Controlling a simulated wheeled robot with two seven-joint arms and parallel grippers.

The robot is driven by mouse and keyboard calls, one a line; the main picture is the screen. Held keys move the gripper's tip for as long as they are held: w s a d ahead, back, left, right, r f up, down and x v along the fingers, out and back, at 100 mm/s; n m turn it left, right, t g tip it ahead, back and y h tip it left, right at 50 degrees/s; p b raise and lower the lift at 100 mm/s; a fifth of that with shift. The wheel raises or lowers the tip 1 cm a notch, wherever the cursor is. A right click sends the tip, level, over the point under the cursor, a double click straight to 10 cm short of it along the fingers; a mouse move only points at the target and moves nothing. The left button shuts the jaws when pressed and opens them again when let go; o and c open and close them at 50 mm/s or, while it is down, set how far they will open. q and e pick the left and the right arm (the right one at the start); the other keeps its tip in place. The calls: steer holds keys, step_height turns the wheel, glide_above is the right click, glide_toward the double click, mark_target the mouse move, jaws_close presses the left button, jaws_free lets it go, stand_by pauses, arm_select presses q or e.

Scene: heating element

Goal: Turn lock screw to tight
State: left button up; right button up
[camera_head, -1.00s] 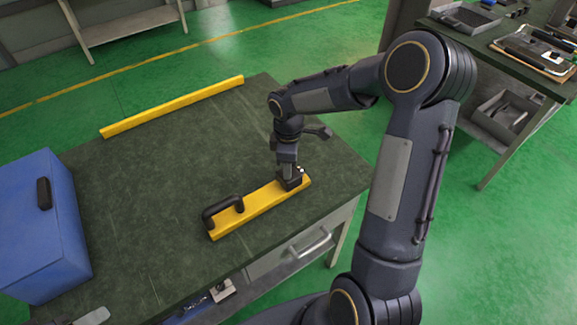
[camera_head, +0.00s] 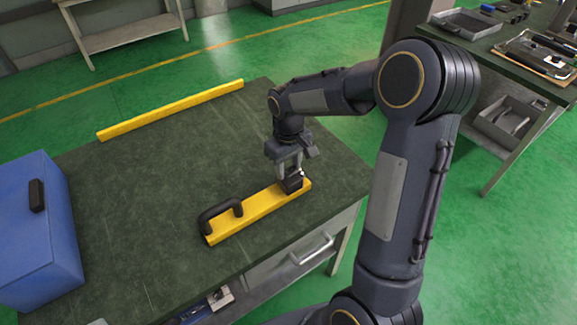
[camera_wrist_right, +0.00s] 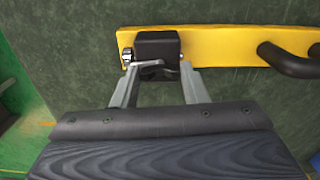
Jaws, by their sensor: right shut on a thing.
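A yellow bar (camera_head: 258,211) with a black handle (camera_head: 216,210) lies on the dark green table (camera_head: 150,190). A black block (camera_wrist_right: 157,45) sits at the bar's end away from the handle. Small silver parts of the lock screw (camera_wrist_right: 183,57) show at the block's side in the right wrist view. My right gripper (camera_head: 290,178) is over this end of the bar. Its two grey fingers (camera_wrist_right: 157,68) straddle the block, with their tips at the silver parts on either side. The exact contact is partly hidden. My left gripper is not in view.
A blue box (camera_head: 35,235) stands on the table at the left. A second yellow bar (camera_head: 170,110) lies along the far edge. A drawer with a handle (camera_head: 311,248) is under the near edge. Another table with trays (camera_head: 465,22) stands at the upper right.

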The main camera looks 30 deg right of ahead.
mark_target(289, 169)
steer(key=shift+m, duration=0.4)
steer(key=o, duration=1)
steer(key=shift+r, duration=0.1)
step_height(289, 169, up, 7)
steer(key=shift+r, duration=0.35)
steer(key=shift+s, duration=0.1)
